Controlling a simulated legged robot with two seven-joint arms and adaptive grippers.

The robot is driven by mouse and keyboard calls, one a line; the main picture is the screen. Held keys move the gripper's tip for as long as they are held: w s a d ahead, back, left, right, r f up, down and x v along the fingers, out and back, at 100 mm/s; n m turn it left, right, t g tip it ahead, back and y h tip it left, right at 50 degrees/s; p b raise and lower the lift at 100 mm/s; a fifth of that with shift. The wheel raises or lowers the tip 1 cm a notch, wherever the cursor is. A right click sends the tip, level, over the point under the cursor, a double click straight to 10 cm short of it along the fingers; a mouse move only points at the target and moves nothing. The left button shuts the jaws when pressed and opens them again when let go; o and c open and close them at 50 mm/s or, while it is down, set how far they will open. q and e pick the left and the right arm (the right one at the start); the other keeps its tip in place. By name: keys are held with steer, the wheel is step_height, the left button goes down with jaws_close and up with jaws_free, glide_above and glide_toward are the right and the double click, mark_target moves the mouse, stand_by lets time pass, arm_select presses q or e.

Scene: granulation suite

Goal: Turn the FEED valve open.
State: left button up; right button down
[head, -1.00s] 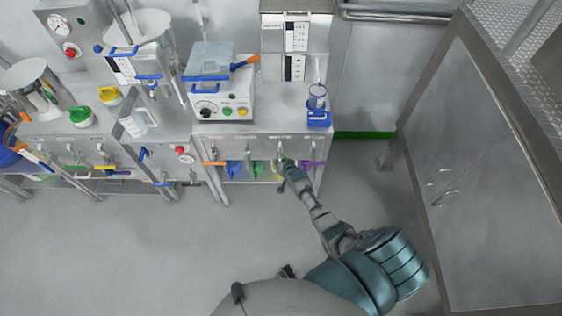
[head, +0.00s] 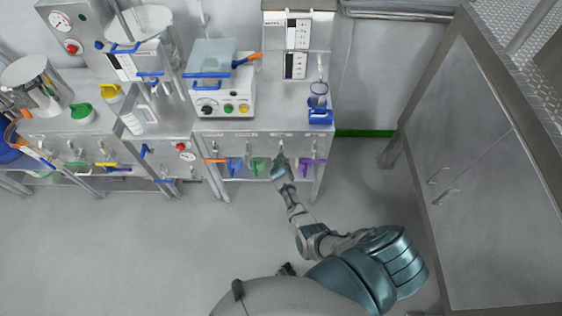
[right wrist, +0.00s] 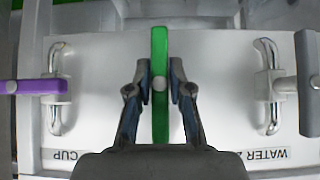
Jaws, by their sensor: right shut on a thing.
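In the right wrist view, my right gripper (right wrist: 160,85) is shut on a green valve handle (right wrist: 160,45). The handle stands upright in the picture between both fingers, with its lower part by the palm. Its label is hidden by my gripper. In the head view my right gripper (head: 280,163) is at the front panel (head: 225,142) of the middle bench, and it covers the handle. The panel labels are too small to read there.
In the wrist view, a purple handle (right wrist: 30,87) is at left by a "CUP" label, and a grey handle (right wrist: 308,80) at right by a "WATER" label. Metal loop pulls flank the green handle. A tall steel cabinet (head: 490,180) stands at right; the floor (head: 120,250) is clear.

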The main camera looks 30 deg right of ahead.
steer(key=shift+s+a+f, duration=0.1)
steer(key=shift+s+f, duration=0.05)
steer(key=shift+f, duration=0.1)
steer(key=c, duration=1)
jaws_free()
steer(key=shift+c, duration=0.2)
steer(key=shift+r, duration=0.1)
steer(key=v, duration=1.1)
steer(key=shift+a+r, duration=0.2)
steer(key=shift+r, duration=0.15)
steer(key=shift+f, duration=0.1)
